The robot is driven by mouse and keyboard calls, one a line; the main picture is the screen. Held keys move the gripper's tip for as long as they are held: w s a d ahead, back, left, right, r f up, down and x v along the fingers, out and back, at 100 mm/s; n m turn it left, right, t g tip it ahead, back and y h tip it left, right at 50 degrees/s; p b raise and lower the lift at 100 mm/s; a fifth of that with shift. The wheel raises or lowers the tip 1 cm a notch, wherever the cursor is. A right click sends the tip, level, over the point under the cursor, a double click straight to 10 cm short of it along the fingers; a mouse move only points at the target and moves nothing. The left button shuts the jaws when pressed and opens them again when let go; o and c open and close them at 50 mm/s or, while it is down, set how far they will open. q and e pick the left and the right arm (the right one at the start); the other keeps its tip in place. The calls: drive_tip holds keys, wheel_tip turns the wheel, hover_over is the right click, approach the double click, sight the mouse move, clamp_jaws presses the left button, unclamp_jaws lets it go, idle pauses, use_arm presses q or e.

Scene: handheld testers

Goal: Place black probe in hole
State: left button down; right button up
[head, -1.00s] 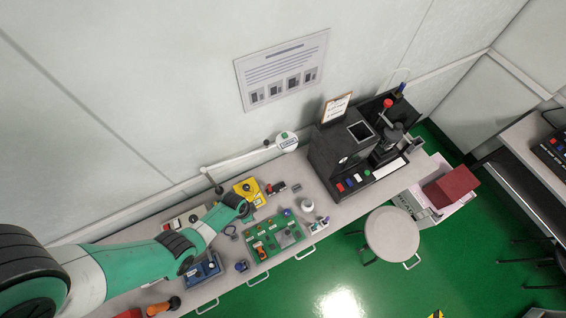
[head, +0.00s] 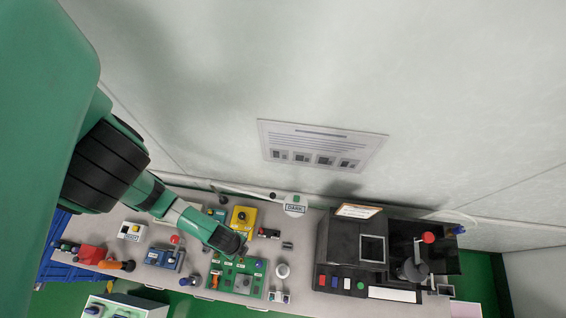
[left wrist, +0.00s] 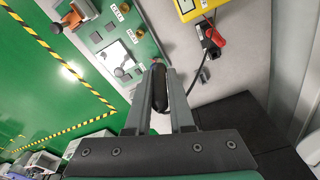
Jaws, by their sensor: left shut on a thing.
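My left gripper (left wrist: 158,82) is shut on the black probe (left wrist: 158,90), which sits lengthwise between its two fingers in the left wrist view. In the head view the left gripper (head: 238,252) is over the back edge of the green panel (head: 226,284) on the bench, and hides part of it. The green panel also shows in the left wrist view (left wrist: 148,45), with its fittings and labels ahead of the fingers. I cannot make out the hole clearly. The probe's tip appears close to the panel's edge; contact cannot be told. My right gripper is not in view.
A yellow tester (head: 241,220) stands behind the panel. A red and black piece (left wrist: 213,40) with a black cable lies beside it. A white round item (head: 282,271) is right of the panel. A large black machine (head: 350,245) stands farther right, a blue tester (head: 165,258) left.

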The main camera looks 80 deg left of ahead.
use_arm(q)
drive_tip(key=b, duration=0.5)
hover_over(277, 235)
drive_tip(key=s, duration=0.2)
drive_tip(key=f, duration=0.9)
drive_tip(key=shift+w+d, duration=0.2)
drive_tip(key=shift+w, duration=0.05)
drive_tip(key=shift+w+a+f+b, duration=0.1)
drive_tip(key=shift+w+f+b, duration=0.05)
drive_tip(key=shift+w+b, duration=0.15)
drive_tip(key=f+b, duration=0.3)
drive_tip(key=shift+w+a+f, duration=0.2)
drive_tip(key=shift+w+f, duration=0.1)
drive_tip(key=shift+f, duration=0.1)
